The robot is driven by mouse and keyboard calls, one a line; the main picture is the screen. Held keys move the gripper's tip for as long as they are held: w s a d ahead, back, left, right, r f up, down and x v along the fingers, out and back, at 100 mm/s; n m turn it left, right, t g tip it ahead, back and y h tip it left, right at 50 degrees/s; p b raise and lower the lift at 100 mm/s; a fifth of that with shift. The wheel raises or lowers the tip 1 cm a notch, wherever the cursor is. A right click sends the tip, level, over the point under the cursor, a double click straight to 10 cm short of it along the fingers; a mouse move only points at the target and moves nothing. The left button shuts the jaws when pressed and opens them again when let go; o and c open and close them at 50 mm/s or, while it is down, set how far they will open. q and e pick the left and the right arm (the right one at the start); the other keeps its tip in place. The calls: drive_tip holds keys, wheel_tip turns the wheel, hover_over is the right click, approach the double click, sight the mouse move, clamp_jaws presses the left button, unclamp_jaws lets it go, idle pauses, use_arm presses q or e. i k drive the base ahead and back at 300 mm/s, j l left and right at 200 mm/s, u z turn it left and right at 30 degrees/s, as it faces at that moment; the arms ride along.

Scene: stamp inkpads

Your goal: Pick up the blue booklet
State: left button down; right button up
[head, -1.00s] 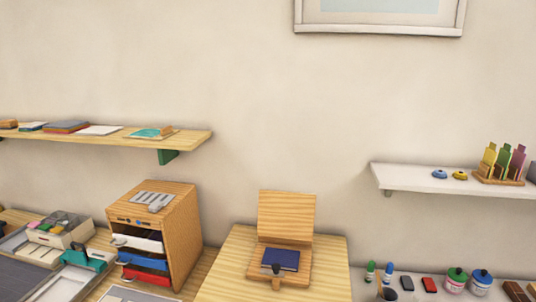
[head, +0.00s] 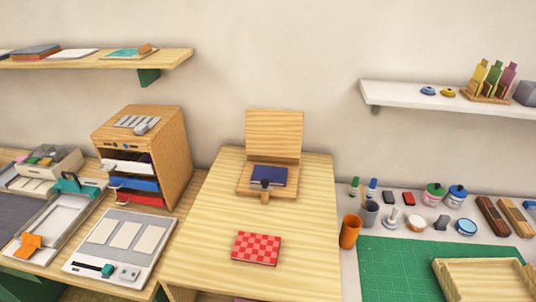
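The blue booklet (head: 277,175) is a small dark blue item in the head view. Neither of my grippers shows in the head view.
A red checkered booklet (head: 256,248) lies in front of the stand. An orange cup (head: 350,231) and a green cutting mat (head: 395,268) are at right. A wooden drawer cabinet (head: 175,150) stands at left. The tabletop around the red booklet is clear.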

sight(277, 176)
drive_tip(key=z, duration=0.55)
drive_tip(key=j+z, duration=0.25)
drive_tip(key=z, duration=0.15)
drive_tip(key=k+j+z, duration=0.1)
drive_tip(key=j+z, duration=0.35)
drive_tip(key=z, duration=0.3)
drive_tip(key=k+j+z, duration=0.2)
drive_tip(key=z, duration=0.2)
drive_tip(key=k+j, duration=0.2)
